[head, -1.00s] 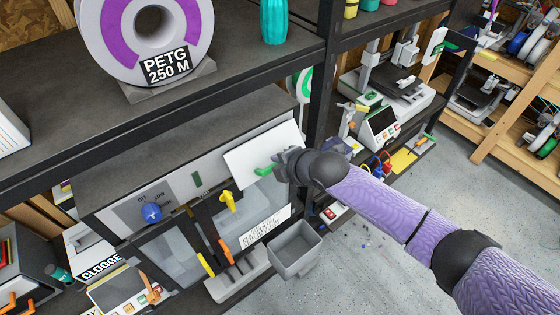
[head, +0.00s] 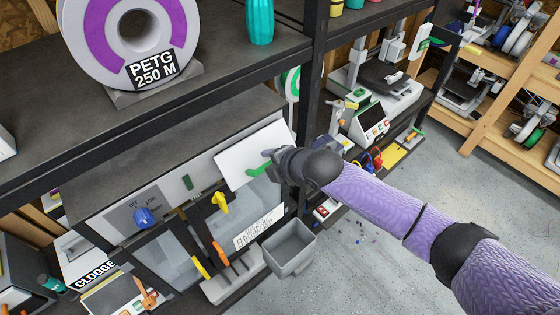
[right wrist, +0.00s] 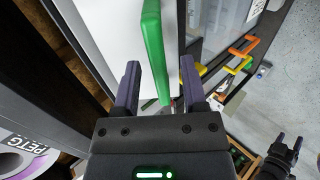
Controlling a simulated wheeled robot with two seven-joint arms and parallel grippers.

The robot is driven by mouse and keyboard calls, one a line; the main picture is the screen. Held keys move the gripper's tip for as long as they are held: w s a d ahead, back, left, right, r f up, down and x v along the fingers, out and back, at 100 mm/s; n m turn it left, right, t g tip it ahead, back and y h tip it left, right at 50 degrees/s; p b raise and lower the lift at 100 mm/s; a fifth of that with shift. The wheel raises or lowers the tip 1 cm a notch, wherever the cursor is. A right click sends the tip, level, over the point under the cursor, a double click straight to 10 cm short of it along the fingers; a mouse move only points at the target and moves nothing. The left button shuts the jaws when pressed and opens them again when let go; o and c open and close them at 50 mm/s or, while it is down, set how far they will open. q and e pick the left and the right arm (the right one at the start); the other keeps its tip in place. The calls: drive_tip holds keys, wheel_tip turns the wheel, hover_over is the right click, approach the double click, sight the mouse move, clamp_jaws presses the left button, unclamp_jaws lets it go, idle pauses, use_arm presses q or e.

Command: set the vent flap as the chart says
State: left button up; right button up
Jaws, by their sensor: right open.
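The vent flap appears to be the white panel (head: 238,155) on the enclosure front, standing out at a tilt, with a green handle (head: 259,170). My right gripper (head: 268,160) is at this handle. In the right wrist view the green handle (right wrist: 154,45) runs between the spread fingers of my right gripper (right wrist: 160,85), which is open. I cannot tell whether a finger touches it. A white printed card (head: 259,229) sits lower on the enclosure front; its text is too small to read. What looks like my left gripper (right wrist: 285,145) shows small at the lower right there.
A blue knob (head: 144,217), a yellow handle (head: 220,202) and an orange handle (head: 218,250) are on the enclosure front. A grey bin (head: 290,248) hangs below. A PETG spool (head: 80,40) stands on the shelf above. A black post (head: 312,90) rises behind my right gripper.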

drive_tip(key=v, duration=0.9)
drive_tip(key=shift+f, duration=0.1)
